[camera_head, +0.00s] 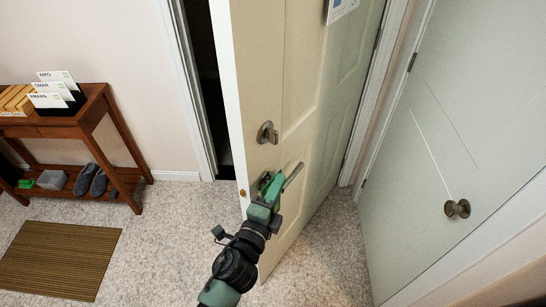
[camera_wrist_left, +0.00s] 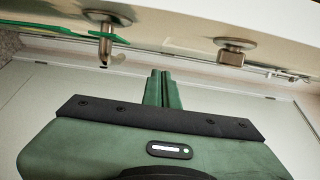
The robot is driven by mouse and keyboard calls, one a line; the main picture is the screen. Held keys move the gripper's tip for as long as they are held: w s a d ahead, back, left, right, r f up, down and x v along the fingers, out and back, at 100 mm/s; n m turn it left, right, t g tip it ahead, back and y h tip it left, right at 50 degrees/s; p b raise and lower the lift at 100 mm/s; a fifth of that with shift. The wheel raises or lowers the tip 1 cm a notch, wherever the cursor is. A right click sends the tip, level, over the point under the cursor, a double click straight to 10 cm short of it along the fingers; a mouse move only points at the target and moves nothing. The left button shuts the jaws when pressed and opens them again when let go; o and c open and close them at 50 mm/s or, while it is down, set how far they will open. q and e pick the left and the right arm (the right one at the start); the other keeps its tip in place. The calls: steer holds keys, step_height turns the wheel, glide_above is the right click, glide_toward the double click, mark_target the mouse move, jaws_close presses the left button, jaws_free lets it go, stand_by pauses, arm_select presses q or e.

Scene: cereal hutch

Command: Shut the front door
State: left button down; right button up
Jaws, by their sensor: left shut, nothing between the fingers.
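The cream front door (camera_head: 300,90) stands partly open, its free edge toward me and its hinged side at the right. A dark gap (camera_head: 205,90) shows between the free edge and the left jamb. The door has a round metal lock (camera_head: 267,133) and, below it, a lever handle (camera_head: 293,176). My left gripper (camera_head: 271,181) is shut and empty, close to the door's face beside the lever. In the left wrist view the closed green fingers (camera_wrist_left: 160,78) point toward the door, between the lever (camera_wrist_left: 106,46) and the lock (camera_wrist_left: 231,53). I cannot tell whether they touch the door.
A wooden console table (camera_head: 95,103) with letter holders and shoes stands at the left. A striped mat (camera_head: 60,260) lies before it. A pale closed door with a round knob (camera_head: 457,209) is at the right. Carpet (camera_head: 165,240) between mat and front door is clear.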

mark_target(274, 162)
arm_select(q)
steer(key=x, duration=0.6)
steer(key=shift+r, duration=0.15)
steer(key=shift+w+a+p, duration=0.45)
steer(key=shift+a, duration=0.4)
steer(key=shift+w+a+p, duration=0.4)
steer(key=shift+w+a, duration=0.1)
steer(key=shift+a, duration=0.35)
